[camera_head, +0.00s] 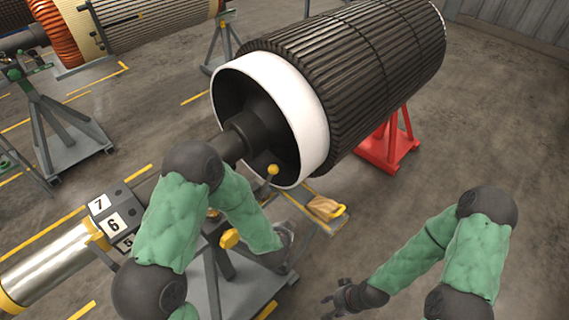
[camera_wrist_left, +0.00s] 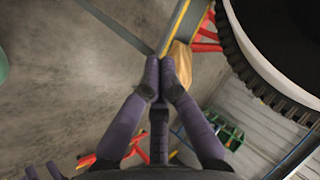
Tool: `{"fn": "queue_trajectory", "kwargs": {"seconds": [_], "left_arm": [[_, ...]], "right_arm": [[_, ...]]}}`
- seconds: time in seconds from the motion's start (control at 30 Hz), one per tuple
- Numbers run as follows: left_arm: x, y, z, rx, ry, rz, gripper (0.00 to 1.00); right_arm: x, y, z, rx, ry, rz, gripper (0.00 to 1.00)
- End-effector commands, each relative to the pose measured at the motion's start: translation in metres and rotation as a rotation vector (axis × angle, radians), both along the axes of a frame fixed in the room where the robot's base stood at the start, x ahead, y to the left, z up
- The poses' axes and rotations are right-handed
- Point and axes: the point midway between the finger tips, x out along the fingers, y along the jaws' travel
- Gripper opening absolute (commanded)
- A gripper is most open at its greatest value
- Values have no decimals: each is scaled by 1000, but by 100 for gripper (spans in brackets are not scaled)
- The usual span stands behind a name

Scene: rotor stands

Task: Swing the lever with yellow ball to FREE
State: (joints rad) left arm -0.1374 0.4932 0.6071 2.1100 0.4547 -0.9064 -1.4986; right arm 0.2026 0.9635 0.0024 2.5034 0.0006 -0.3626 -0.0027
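The yellow ball (camera_head: 273,170) sits on the end of a short lever at the rotor shaft, in front of the white ring's opening in the head view. The lever's lower part is partly hidden by my left arm. My left gripper (camera_head: 286,236) is below and slightly right of the ball, apart from it. In the left wrist view its fingers (camera_wrist_left: 160,62) are brought together at the tips, with nothing visible between them. The ball does not show there. My right gripper (camera_head: 332,302) is open and empty over the floor at the bottom. No FREE marking is readable.
The large ribbed rotor (camera_head: 370,60) with its white ring (camera_head: 300,110) rests on a red stand (camera_head: 388,145). A tan cloth (camera_head: 325,208) lies on a beam right of my left gripper. A numbered block (camera_head: 112,222) is at left. Floor is clear at right.

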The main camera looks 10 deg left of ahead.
Motion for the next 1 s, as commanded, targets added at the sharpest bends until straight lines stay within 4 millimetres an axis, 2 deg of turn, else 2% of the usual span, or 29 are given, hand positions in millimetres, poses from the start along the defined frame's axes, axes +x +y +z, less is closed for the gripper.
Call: {"fn": "queue_trajectory", "kwargs": {"seconds": [0.03,0.2,0.3,0.4,0.5,0.6,1.0], "left_arm": [[9,-2,30,83,-52,-48,0],[28,-3,101,403,-185,-183,0],[34,-2,133,564,-230,-232,0],[36,-2,155,683,-252,-264,0],[37,-2,167,757,-262,-280,0],[38,-1,171,790,-264,-287,0],[40,0,169,793,-264,-289,0]], "right_arm": [[0,0,17,0,0,0,40],[0,0,44,0,0,0,40],[0,0,56,0,0,0,40],[0,0,64,0,0,0,40],[0,0,68,0,0,0,40],[0,0,68,0,0,0,40],[0,0,67,0,0,0,40]]}}
